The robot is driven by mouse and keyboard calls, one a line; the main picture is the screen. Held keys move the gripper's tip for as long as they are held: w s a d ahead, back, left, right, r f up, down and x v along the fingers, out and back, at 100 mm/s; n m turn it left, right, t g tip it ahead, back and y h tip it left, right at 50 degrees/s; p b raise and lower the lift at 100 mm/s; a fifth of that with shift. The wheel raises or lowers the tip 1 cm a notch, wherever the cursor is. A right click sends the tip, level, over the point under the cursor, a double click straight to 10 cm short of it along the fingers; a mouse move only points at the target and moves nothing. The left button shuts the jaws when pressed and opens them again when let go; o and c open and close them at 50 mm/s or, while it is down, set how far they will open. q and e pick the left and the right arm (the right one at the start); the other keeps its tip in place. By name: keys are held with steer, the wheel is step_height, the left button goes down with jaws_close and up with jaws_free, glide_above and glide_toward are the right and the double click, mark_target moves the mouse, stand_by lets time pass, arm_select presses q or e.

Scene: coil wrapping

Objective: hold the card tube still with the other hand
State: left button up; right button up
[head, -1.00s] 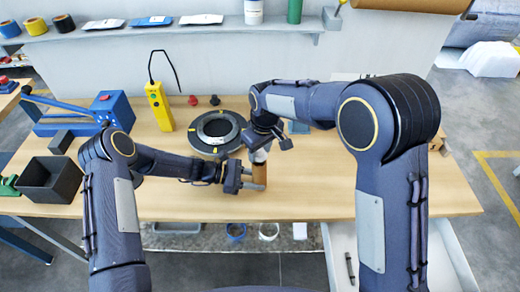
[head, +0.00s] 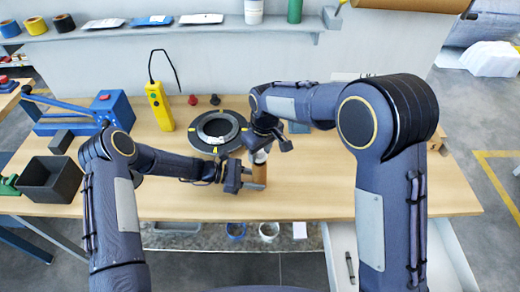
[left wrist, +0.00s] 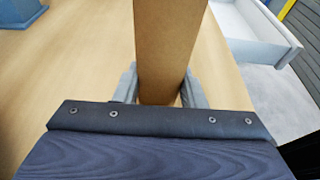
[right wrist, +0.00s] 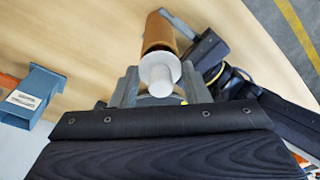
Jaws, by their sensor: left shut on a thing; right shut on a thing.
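The brown card tube (head: 259,174) stands about upright near the front middle of the table. My left gripper (head: 255,179) is shut around its lower part, and the left wrist view shows the tube (left wrist: 167,45) between the two fingers. A white cylindrical piece (right wrist: 160,69) is at the tube's top end. My right gripper (head: 268,146) is above the left one and is shut on this white piece. The fingers hide part of both, and I cannot tell how far the white piece goes into the tube.
A dark ring-shaped coil (head: 242,133) with yellow marks lies just behind the grippers. A yellow handheld device (head: 159,106), a blue lever tool (head: 113,108) and a dark open bin (head: 50,180) are to the left.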

mark_target(264, 159)
steer(key=shift+f, duration=1)
steer(key=o, duration=1)
steer(key=shift+o, duration=0.2)
steer(key=shift+r, duration=0.1)
step_height(264, 159, up, 12)
steer(key=s+d, duration=0.1)
arm_select(q)
steer(key=o, duration=0.8)
steer(key=shift+o, duration=0.2)
